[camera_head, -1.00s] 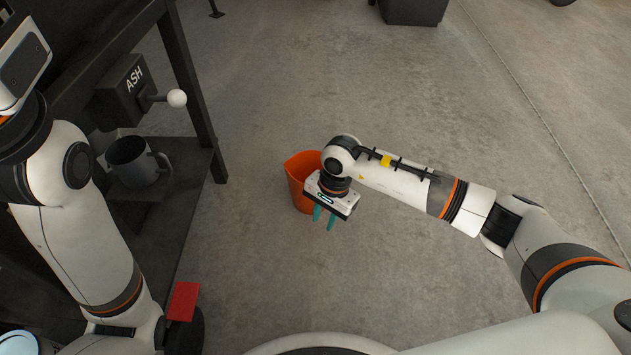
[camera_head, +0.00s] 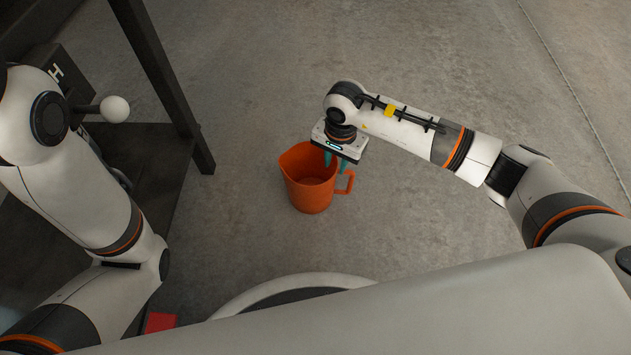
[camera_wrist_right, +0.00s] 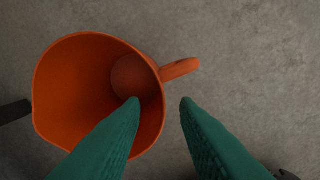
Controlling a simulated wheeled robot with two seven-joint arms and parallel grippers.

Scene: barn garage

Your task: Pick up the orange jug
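The orange jug (camera_head: 308,190) stands upright on the concrete floor, its handle toward the right of the head view. My right gripper (camera_head: 336,162) is over the jug's right far rim, on the handle side. In the right wrist view the jug (camera_wrist_right: 62,95) is seen from above and looks empty. There the open teal fingers of my right gripper (camera_wrist_right: 160,103) show with a gap between them. The left finger overlaps the jug's opening and the right finger is past the handle's side. Whether they touch the jug I cannot tell. My left gripper is out of the head view.
A dark metal stand with a shelf (camera_head: 160,150) and a white-knobbed lever (camera_head: 114,109) is at the left. A red object (camera_head: 160,322) shows at the lower left. The floor around the jug and to the right is clear.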

